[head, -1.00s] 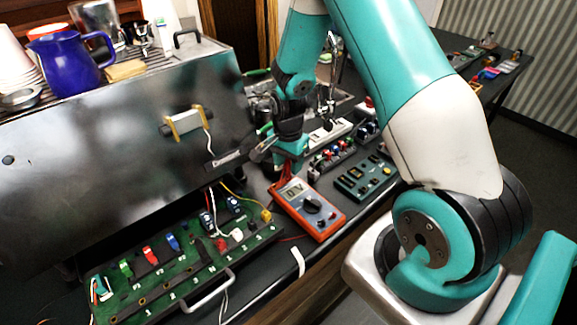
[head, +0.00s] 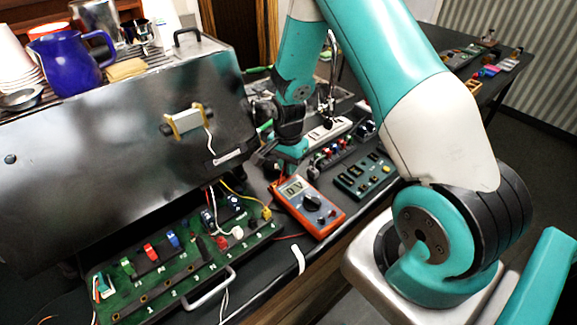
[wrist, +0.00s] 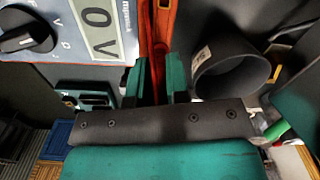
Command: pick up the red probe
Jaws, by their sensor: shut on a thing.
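My gripper (head: 289,158) is low over the dark counter, just behind the orange multimeter (head: 322,222). In the wrist view the teal fingers (wrist: 156,82) are shut on a narrow red piece, the red probe (wrist: 158,55), which runs up between them beside the multimeter (wrist: 60,52). The fingers and the orange meter edge hide part of the probe, and its tip is not clear. In the head view my gripper and arm mostly cover it. The meter's display reads about 0 V.
A dark round cup (wrist: 232,75) is close right of the fingers. A green circuit board (head: 160,300) with a metal handle lies at front left, below the big metal brewer panel (head: 90,165). A green module (head: 365,177) sits right of the meter. A blue pitcher (head: 70,62) stands on top.

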